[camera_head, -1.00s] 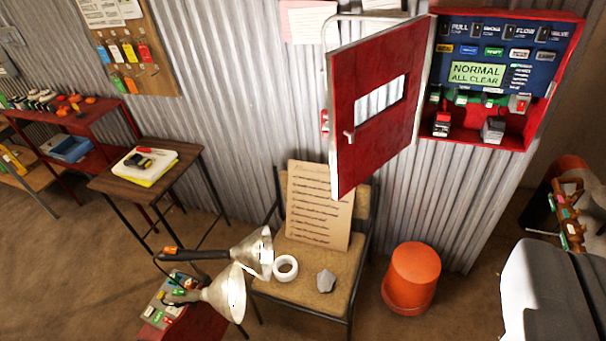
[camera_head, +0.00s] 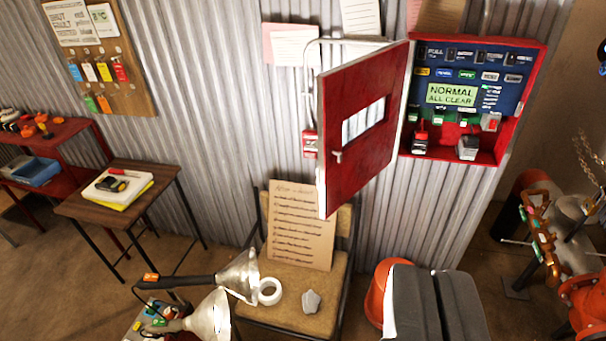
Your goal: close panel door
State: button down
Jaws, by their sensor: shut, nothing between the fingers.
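The red panel door (camera_head: 365,170) stands open, swung out to the left of the red panel box (camera_head: 505,145). It joins the box along its right edge and has a small window and a small handle (camera_head: 337,156) near its free left edge. The box is fully exposed, with switches and a green screen reading "NORMAL ALL CLEAR" (camera_head: 452,94). My gripper (camera_head: 428,268) is at the bottom right, its grey halves together. It is shut and empty, below the box and right of the door in the picture, apart from both.
A chair (camera_head: 300,318) with a notice board (camera_head: 300,225), tape roll and grey stone stands below the door. An orange bucket (camera_head: 376,285) is partly hidden behind my gripper. Silver lamps (camera_head: 240,275) are at lower left, a side table (camera_head: 125,215) further left, and pipework (camera_head: 540,235) at right.

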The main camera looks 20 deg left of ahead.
aim_at(343, 90)
jog(key=i, duration=1)
